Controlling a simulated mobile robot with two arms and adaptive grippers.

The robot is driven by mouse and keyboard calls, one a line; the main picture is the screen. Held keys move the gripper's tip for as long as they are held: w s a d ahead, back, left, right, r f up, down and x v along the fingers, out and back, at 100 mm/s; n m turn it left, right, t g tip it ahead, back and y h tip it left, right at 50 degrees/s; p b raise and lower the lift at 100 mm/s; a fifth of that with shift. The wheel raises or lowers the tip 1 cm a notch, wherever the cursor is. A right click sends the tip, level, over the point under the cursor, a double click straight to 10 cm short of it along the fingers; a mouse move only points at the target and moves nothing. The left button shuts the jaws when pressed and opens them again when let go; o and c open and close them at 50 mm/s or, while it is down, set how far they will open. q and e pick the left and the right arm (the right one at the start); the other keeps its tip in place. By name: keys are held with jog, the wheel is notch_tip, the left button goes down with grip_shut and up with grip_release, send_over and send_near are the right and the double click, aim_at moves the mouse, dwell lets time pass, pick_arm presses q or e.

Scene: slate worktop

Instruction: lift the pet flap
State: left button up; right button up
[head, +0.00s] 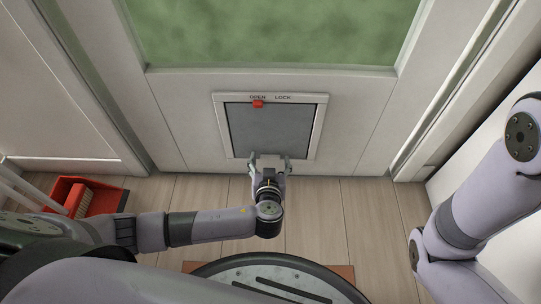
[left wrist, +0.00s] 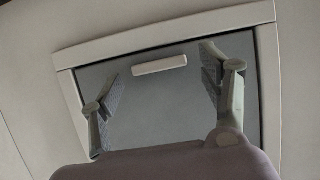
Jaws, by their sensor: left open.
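The pet flap (head: 270,130) is a dark grey panel in a pale frame (head: 322,120) low in the white door. It hangs closed, as far as I can see. A red latch (head: 258,103) at its top sits under the word OPEN, left of LOCK. In the left wrist view the flap (left wrist: 150,100) fills the middle, with a pale bar (left wrist: 160,65) across it. My left gripper (head: 270,160) is open at the flap's lower edge, its fingers apart with nothing between them; contact is unclear. It also shows in the left wrist view (left wrist: 160,80). My right gripper is out of view.
A red dustpan with a brush (head: 78,199) lies on the wooden floor at the left. The floor right of my left gripper is clear.

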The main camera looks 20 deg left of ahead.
pick_arm(q)
jog(key=shift+c, duration=0.6)
grip_shut()
dwell(0.3)
jog(key=shift+r, duration=0.1)
